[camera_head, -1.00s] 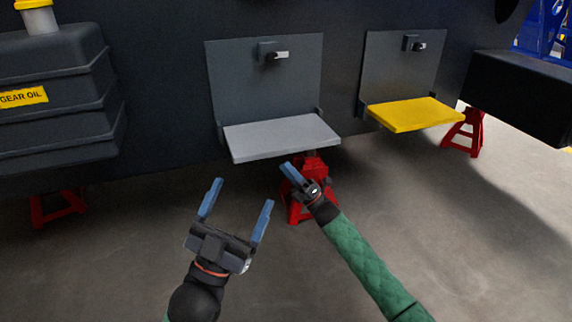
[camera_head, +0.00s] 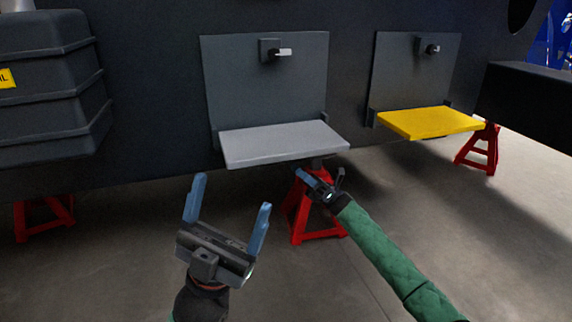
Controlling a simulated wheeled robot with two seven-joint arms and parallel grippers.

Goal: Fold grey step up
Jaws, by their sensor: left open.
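The grey step (camera_head: 280,143) is folded down and sticks out flat from its dark grey back plate (camera_head: 264,88) on the chassis. A latch with a light grey handle (camera_head: 283,52) sits near the top of that plate. My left gripper (camera_head: 228,198) is open and empty, below and in front of the step's left part, with its blue fingers pointing up. My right gripper (camera_head: 322,178) is just below the step's front right corner, in front of a red stand. Its fingers look apart and nothing shows between them. I cannot tell whether it touches the step.
A yellow step (camera_head: 430,122) is also folded down at the right, with its own latch (camera_head: 432,48). Red stands (camera_head: 312,222) are under the chassis, also at right (camera_head: 478,150) and left (camera_head: 45,216). A dark ribbed tank (camera_head: 50,90) is at the left. The floor in front is clear.

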